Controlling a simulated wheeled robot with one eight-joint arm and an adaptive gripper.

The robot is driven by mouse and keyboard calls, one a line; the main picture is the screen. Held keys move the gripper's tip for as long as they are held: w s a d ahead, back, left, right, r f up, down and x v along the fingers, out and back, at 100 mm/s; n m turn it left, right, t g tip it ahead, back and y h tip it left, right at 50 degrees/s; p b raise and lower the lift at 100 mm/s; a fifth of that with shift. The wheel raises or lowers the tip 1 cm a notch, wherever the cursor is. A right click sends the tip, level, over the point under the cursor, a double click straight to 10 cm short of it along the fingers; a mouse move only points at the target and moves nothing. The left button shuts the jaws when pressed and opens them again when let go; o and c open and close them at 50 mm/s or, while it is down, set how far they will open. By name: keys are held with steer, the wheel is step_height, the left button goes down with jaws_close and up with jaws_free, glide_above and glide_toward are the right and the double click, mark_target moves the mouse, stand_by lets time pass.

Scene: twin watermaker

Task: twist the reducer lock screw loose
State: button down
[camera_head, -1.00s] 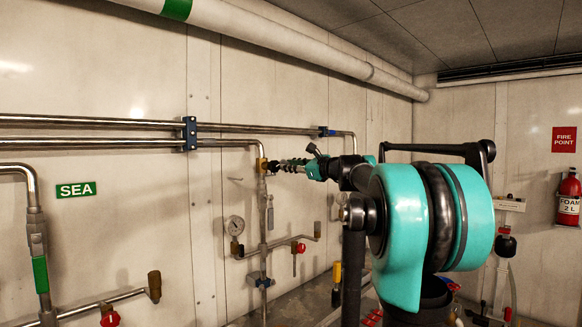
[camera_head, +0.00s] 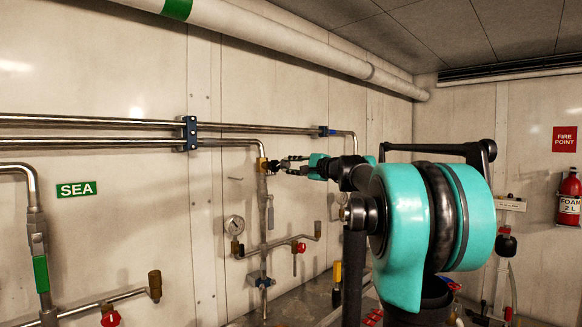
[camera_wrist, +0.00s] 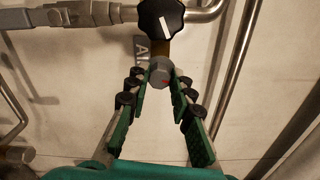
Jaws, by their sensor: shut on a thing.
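In the head view my gripper (camera_head: 277,167) reaches left to the brass fitting (camera_head: 262,164) on the vertical pipe. The screw is too small to make out there.
Steel pipes (camera_head: 90,143) run along the wall to the left. A partly hidden lettered plate (camera_wrist: 141,50) is behind the left finger. Bare wall lies around the fitting.

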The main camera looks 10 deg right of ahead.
steer(key=shift+n, duration=1.1)
steer(key=c, duration=1.3)
jaws_free()
steer(key=v, duration=1.2)
